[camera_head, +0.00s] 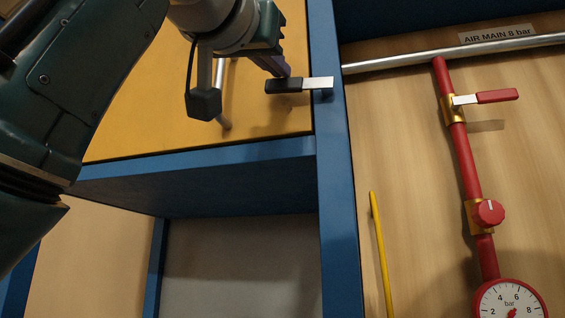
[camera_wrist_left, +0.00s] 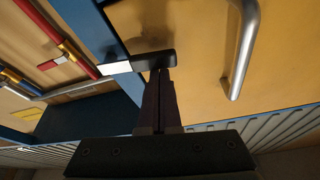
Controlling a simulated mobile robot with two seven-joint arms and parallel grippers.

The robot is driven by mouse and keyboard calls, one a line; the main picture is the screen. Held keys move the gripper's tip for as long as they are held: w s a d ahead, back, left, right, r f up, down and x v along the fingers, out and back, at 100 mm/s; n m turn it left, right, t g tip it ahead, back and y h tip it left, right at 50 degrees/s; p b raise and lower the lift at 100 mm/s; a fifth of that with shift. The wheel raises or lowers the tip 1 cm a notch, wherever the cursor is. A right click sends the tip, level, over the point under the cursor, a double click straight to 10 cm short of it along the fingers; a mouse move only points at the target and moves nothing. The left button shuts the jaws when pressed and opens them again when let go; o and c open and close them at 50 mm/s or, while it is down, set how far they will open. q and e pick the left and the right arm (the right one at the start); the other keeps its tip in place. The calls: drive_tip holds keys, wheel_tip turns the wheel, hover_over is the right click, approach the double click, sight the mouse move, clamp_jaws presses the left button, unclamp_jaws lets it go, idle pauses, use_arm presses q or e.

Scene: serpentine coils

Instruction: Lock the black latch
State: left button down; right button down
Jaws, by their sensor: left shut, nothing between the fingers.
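The black latch (camera_head: 285,86) is on the yellow door (camera_head: 286,125). It lies level, its silver end reaching right onto the blue post (camera_head: 340,170). My left gripper (camera_head: 286,72) comes from the upper left, and its fingertips are at the black part's upper edge. In the left wrist view the latch (camera_wrist_left: 153,59) is just beyond the tips of my shut left gripper (camera_wrist_left: 160,72). The fingers hold nothing. I cannot tell whether they touch the latch. My right gripper is not in view.
A silver door handle (camera_wrist_left: 241,55) stands out from the door beside the latch, partly behind my left gripper in the head view. Right of the post are a red pipe (camera_head: 468,160) with a red lever (camera_head: 497,96), a gauge (camera_head: 510,302) and a yellow rod (camera_head: 380,250).

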use_arm(q)
drive_tip(key=shift+f, duration=0.3)
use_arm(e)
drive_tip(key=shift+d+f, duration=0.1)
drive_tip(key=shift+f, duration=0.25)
